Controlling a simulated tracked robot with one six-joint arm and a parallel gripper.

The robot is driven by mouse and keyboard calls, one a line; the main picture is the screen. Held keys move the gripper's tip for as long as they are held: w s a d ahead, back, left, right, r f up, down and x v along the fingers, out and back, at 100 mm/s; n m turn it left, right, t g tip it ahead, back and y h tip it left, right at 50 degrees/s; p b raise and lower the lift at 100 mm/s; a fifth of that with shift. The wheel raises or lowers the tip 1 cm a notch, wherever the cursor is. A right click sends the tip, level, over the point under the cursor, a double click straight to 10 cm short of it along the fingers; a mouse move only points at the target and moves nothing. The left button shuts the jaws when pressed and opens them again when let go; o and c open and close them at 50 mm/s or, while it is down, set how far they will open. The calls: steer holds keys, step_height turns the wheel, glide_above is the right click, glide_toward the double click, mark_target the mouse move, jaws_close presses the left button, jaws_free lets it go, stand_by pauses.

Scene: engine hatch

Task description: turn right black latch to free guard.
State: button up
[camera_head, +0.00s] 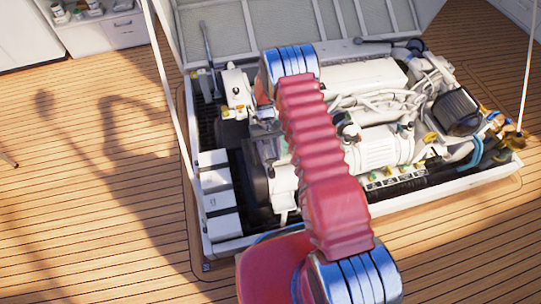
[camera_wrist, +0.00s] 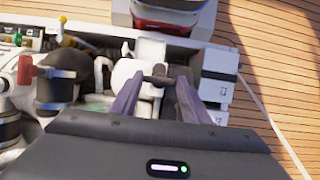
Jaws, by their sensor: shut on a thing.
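In the wrist view, my gripper (camera_wrist: 161,84) reaches in between white engine parts with its two purple-grey fingers. A small dark piece, which looks like the black latch (camera_wrist: 158,80), sits between the fingertips, and the jaws are shut on it. Its exact angle is hard to read. In the head view, my gripper (camera_head: 264,130) is at the left end of the white engine, partly behind my red arm. The latch cannot be made out there. A dark rounded cover, possibly the guard (camera_head: 257,178), stands just below the gripper.
The engine (camera_head: 365,80) sits in an open hatch with a white rim (camera_head: 455,196). The raised hatch lid (camera_head: 240,35) stands behind it. White boxes (camera_head: 216,182) line the left side. A red-handled valve (camera_wrist: 30,70) is left in the wrist view. Wooden deck (camera_head: 90,200) is clear at left.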

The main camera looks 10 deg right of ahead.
stand_by(0.3)
steer(key=o, duration=1)
steer(key=shift+o, duration=0.2)
steer(key=v, duration=1.3)
steer(key=shift+w+r, duration=0.15)
steer(key=shift+r, duration=0.2)
steer(key=shift+w+f, duration=0.1)
